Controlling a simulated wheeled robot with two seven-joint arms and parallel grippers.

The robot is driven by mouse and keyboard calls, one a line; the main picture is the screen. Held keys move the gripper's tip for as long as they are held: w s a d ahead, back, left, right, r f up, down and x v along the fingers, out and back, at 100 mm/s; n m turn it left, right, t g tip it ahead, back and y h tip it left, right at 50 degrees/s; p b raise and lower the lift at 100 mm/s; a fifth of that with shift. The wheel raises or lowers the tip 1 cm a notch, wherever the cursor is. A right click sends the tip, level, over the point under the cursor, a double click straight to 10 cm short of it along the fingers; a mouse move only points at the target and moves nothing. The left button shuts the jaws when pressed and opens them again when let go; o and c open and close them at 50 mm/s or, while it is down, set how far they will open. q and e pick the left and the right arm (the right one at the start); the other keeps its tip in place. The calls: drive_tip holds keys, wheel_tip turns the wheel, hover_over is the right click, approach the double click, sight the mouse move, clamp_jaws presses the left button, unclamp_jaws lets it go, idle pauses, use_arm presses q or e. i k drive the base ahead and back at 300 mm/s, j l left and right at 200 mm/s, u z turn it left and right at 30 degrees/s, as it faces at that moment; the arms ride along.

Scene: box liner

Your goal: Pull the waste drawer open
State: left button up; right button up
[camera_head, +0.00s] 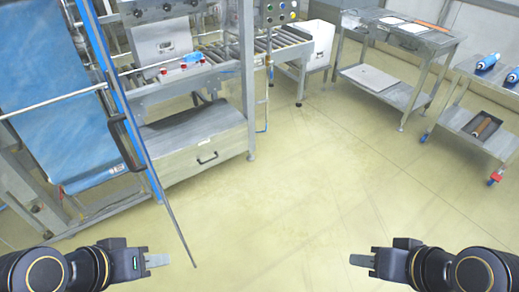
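The waste drawer (195,160) is a grey metal front low under the conveyor machine, left of centre. It appears shut. Its dark handle (208,158) is a small bar in the middle of the front. My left gripper (158,260) is at the bottom left, below and nearer than the drawer, and apart from it. My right gripper (361,260) is at the bottom right, well away from the drawer. Both grippers seem empty. The finger gap of each is seen edge-on and cannot be made out.
A blue-edged door or guard (128,110) with a dark handle stands left of the drawer, its lower edge reaching toward my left gripper. A steel table (400,40) and a cart (475,115) stand at the right. The yellow floor (300,180) in the middle is clear.

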sight(173, 168)
drive_tip(key=i+l+z, duration=0.45)
drive_tip(key=i+z, duration=0.2)
drive_tip(key=i+l+z, duration=0.15)
drive_tip(key=i+z, duration=0.2)
drive_tip(key=i+u, duration=0.45)
drive_tip(key=i+l+u, duration=0.1)
drive_tip(key=i+u, duration=0.15)
drive_tip(key=u, duration=0.15)
drive_tip(key=i+j+u, duration=0.15)
drive_tip(key=u, duration=0.25)
drive_tip(key=i+u, duration=0.3)
drive_tip(key=u, duration=0.15)
drive_tip(key=i+u, duration=0.2)
drive_tip(key=u, duration=0.2)
drive_tip(key=i+j, duration=0.3)
drive_tip(key=i, duration=0.15)
drive_tip(key=i+j, duration=0.25)
drive_tip(key=i, duration=0.15)
